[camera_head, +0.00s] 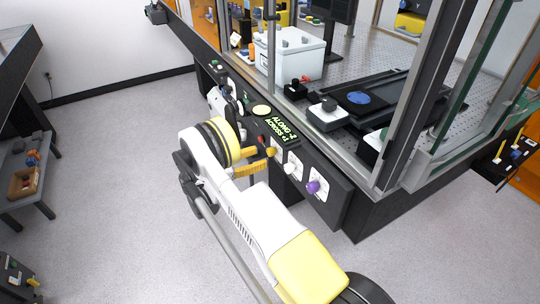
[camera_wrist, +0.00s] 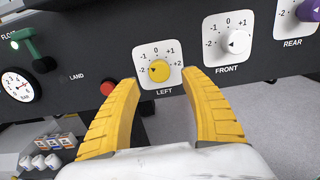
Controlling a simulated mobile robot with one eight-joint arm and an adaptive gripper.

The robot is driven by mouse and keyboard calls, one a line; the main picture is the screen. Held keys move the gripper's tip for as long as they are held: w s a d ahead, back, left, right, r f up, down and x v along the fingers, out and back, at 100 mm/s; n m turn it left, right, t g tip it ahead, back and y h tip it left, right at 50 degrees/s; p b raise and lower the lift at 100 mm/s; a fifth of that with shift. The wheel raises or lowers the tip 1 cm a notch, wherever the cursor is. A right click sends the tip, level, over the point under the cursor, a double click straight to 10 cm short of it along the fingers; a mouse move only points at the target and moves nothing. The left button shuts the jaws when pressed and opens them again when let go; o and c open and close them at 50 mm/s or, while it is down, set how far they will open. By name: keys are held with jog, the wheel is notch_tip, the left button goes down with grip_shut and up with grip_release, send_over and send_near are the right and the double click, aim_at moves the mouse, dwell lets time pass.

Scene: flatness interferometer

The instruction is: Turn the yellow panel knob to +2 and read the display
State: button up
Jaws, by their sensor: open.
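The yellow knob (camera_wrist: 159,71) sits on a white dial plate marked -2 to +2, labelled LEFT. Its small dark mark is on its left side, toward -2. In the head view the yellow knob (camera_head: 271,151) is on the black side panel, partly behind my gripper. My gripper (camera_wrist: 160,79) is open, its yellow fingers below and to either side of the knob, with nothing between them; contact is not visible. The display (camera_head: 282,128) shows green text that seems to read ALONG -2 and ACROSS +1; the last digit is unclear.
Right of the yellow knob are the white FRONT knob (camera_wrist: 234,42) and purple REAR knob (camera_wrist: 309,10). The floor (camera_head: 120,150) left of the panel is clear.

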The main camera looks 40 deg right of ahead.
aim_at(268, 153)
jog(key=b+x, duration=0.1)
jog(key=x, duration=0.4)
jog(key=shift+d, duration=0.2)
grip_shut()
